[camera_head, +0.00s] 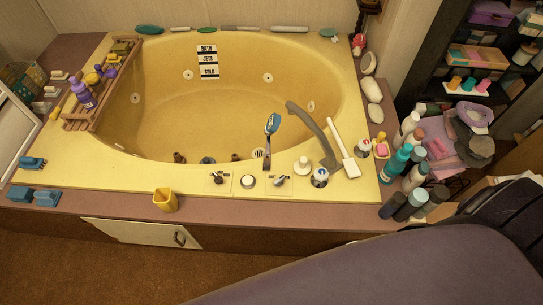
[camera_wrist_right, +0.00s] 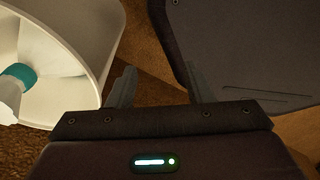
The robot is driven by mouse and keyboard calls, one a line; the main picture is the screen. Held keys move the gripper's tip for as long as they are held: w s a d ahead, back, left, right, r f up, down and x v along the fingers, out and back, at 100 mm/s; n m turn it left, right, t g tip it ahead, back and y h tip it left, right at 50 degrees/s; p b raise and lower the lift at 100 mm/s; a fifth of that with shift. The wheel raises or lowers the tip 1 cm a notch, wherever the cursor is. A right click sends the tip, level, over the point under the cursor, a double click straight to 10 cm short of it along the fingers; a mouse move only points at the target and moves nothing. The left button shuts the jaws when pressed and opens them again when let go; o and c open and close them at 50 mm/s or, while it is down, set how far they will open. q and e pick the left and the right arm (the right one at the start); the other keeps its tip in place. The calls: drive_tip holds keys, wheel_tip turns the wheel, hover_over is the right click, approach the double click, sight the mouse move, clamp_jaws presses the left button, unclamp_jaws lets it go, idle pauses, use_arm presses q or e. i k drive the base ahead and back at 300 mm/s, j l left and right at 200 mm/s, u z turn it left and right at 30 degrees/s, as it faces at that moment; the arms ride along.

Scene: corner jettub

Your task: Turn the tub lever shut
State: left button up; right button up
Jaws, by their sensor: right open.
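The yellow corner tub (camera_head: 225,110) fills the middle of the head view. On its front deck sit a small dark lever on a labelled plate (camera_head: 218,178) and a light-coloured lever on a second labelled plate (camera_head: 280,181). I cannot tell which is the tub lever or how far either is turned. A pale round knob (camera_head: 248,181) sits between them. A grey curved spout (camera_head: 315,130) and a blue-faced hand shower (camera_head: 271,125) stand behind. My right gripper (camera_wrist_right: 158,88) is open and empty in the right wrist view, away from the controls. My left gripper is not in view.
A yellow cup (camera_head: 165,199) stands on the front ledge. A white-handled brush (camera_head: 343,148) lies right of the spout. Several bottles (camera_head: 402,160) crowd the right corner. A white bin (camera_wrist_right: 88,45) is left of my right gripper. Carpet lies in front.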

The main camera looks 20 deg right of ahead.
sight(279, 182)
drive_tip(key=z, duration=0.8)
